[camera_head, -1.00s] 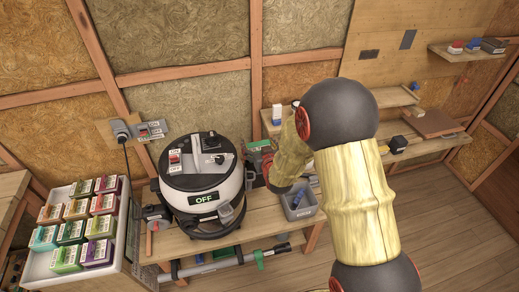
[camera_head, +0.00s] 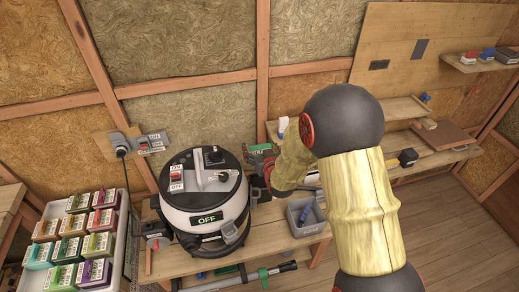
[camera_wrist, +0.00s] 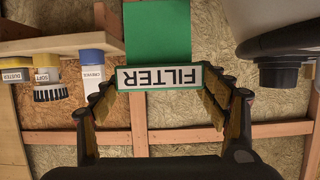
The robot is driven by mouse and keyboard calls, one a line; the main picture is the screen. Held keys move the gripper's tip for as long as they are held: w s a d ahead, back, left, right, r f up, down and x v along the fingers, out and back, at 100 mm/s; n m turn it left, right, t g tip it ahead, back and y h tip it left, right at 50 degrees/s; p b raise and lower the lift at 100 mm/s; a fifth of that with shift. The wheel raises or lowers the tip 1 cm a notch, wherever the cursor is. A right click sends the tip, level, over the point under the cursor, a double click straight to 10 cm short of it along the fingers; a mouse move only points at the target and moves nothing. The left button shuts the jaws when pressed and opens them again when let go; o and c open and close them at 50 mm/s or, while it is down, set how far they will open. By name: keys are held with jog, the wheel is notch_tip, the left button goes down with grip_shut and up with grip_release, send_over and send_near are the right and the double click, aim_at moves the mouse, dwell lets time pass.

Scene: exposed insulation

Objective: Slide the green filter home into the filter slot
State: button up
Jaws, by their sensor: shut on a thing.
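My gripper (camera_wrist: 168,90) is shut on the green filter (camera_wrist: 158,35), with a finger at each side of its white FILTER label in the wrist view. The label reads upside down there. In the head view the filter's green edge (camera_head: 262,148) shows just right of the vacuum (camera_head: 205,195), and my arm partly hides the gripper. The vacuum is a black and white drum whose display reads OFF. Part of a white and dark body, likely the vacuum, shows at the wrist view's upper right, apart from the filter. I cannot make out the filter slot.
A white tray (camera_head: 28,281) of coloured boxes stands at left. A grey bin (camera_head: 305,228) sits on the bench right of the vacuum. A wall switch (camera_head: 150,143) is behind it.

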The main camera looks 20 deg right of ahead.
jog(key=shift+f+b, duration=2.4)
jog(key=shift+f, duration=0.55)
jog(key=shift+b, duration=0.85)
jog(key=shift+f+b, duration=2.3)
jog(key=shift+f, duration=0.25)
jog(key=shift+r, duration=0.15)
jog(key=shift+r+p, duration=1.05)
jog(key=shift+r, duration=1)
